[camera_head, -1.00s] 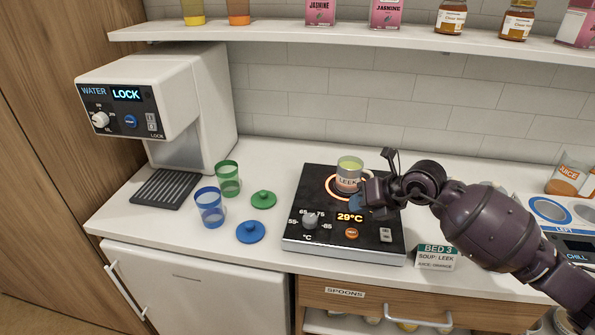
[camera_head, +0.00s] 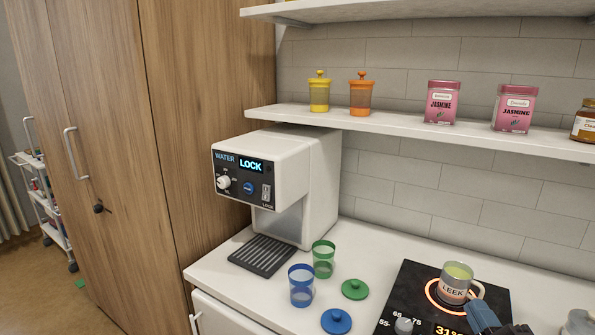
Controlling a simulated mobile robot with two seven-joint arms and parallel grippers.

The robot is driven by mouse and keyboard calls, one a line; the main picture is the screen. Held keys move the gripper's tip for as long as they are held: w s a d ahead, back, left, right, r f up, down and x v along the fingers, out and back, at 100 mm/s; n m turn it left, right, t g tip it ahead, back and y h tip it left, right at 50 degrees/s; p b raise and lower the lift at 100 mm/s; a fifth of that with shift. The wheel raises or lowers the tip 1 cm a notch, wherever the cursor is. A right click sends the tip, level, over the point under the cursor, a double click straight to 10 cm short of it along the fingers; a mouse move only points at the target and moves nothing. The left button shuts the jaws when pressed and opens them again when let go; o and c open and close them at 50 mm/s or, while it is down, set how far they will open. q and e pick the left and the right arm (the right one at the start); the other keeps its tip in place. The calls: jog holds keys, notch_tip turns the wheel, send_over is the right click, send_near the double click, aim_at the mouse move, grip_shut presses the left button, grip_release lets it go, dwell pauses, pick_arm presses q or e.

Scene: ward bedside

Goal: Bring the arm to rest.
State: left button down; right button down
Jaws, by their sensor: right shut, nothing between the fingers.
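My right gripper (camera_head: 484,317) shows only in part at the bottom right edge of the head view. Its blue fingers are shut and empty, just in front of and to the right of the mug's base; I cannot tell whether they touch it. The mug labelled LEEK (camera_head: 453,291), with green soup in it, stands upright on the glowing ring of the black hot plate (camera_head: 408,292). The plate's display is cut off by the frame but reads about 31. The rest of my right arm is out of frame. My left gripper is not in view.
A white water dispenser (camera_head: 318,190) showing LOCK stands at the counter's left. Blue (camera_head: 301,287) and green (camera_head: 323,260) cups stand before it, with a blue lid (camera_head: 336,321) and a green lid (camera_head: 354,289) beside them. A shelf (camera_head: 400,125) with jars and tins runs above.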

jog(key=s+d+f+m+g+h, duration=0.5)
jog(key=s+f+m+g+h, duration=0.35)
jog(key=f+m, duration=0.35)
jog(key=s+a+f+m+g+y, duration=0.1)
jog(key=s+a+f+g+y, duration=0.25)
jog(key=s+g, duration=0.2)
jog(key=s+a+f+m+g+y, duration=0.2)
jog(key=s+a+f+g, duration=0.25)
jog(key=s, duration=0.25)
jog(key=w+d+f+n+t, duration=0.1)
jog(key=w+f+t, duration=0.6)
jog(key=f+t, duration=0.2)
jog(key=shift+f, duration=0.5)
